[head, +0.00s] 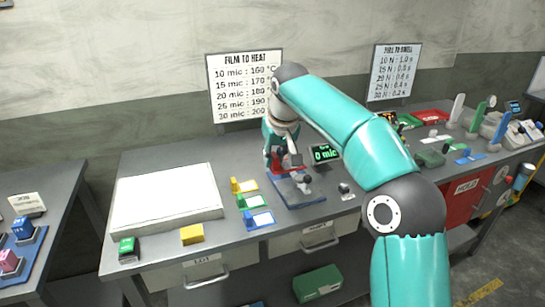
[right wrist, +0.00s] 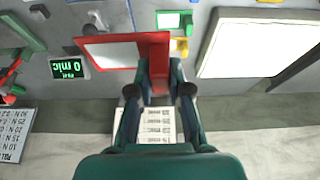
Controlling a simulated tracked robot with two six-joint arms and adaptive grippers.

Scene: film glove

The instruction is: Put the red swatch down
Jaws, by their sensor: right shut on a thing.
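My right gripper (head: 284,164) is over the main bench, close to the thickness gauge with a blue base (head: 302,192). In the right wrist view my right gripper (right wrist: 158,78) is shut on the red swatch (right wrist: 152,40), a red frame around a pale sheet. In the head view the swatch is mostly hidden by the gripper, with only small red parts showing. I cannot tell whether it touches the gauge. My left gripper is not in view.
Yellow, green and blue swatches (head: 262,219) lie left of the gauge. A large white panel (head: 165,196) lies farther left. A yellow block (head: 192,234) and a green block (head: 128,249) sit near the front edge. A display (head: 324,154) reads 0 mic.

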